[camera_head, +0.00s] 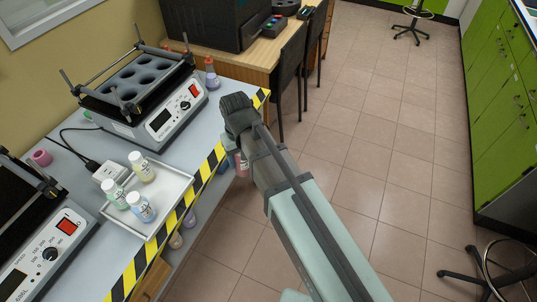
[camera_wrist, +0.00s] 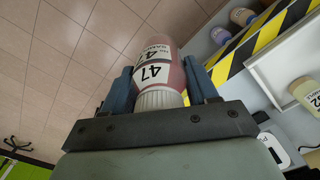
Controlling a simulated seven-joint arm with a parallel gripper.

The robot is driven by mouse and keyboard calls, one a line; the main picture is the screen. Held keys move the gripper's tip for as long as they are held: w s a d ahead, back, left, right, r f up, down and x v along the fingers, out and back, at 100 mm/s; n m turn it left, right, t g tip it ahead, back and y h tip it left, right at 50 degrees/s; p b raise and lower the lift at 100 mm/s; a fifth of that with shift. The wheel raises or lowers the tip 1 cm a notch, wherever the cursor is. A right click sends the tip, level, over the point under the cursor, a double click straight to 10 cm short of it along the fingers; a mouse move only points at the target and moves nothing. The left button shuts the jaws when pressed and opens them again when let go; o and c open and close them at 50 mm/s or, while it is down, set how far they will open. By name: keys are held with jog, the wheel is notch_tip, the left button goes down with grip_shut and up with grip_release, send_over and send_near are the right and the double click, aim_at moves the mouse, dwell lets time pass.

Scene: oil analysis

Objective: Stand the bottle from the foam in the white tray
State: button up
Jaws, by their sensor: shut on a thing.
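My gripper (camera_wrist: 163,88) is shut on a pinkish-red bottle (camera_wrist: 167,48) with a white ribbed cap and a white label reading 47. The fingers grip it around the cap end, and the body points away from the palm. In the head view the held bottle (camera_head: 241,165) is partly hidden under my wrist, off the bench's striped front edge. The white tray (camera_head: 172,172) lies on the bench to its left, and its rim shows at right in the wrist view (camera_wrist: 262,76). The black foam block with round holes (camera_head: 118,90) sits on the shaker behind.
In the tray stand a yellow bottle (camera_head: 143,168), a green bottle (camera_head: 113,194) and a blue bottle (camera_head: 140,207), toward its left and middle. The tray's right part is clear.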

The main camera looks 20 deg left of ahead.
jog(key=s+a+r, duration=0.2)
jog(key=s+a, duration=0.5)
jog(key=a, duration=0.3)
jog(key=s+a+r+n, duration=0.1)
jog(key=s+a+r, duration=0.1)
jog(key=s+a, duration=0.5)
jog(key=a, duration=0.3)
jog(key=shift+a, duration=0.2)
jog(key=shift+f, duration=3.25)
jog(key=shift+f, duration=0.65)
jog(key=o, duration=1.4)
jog(key=shift+c, duration=0.2)
notch_tip(320, 180, up, 14)
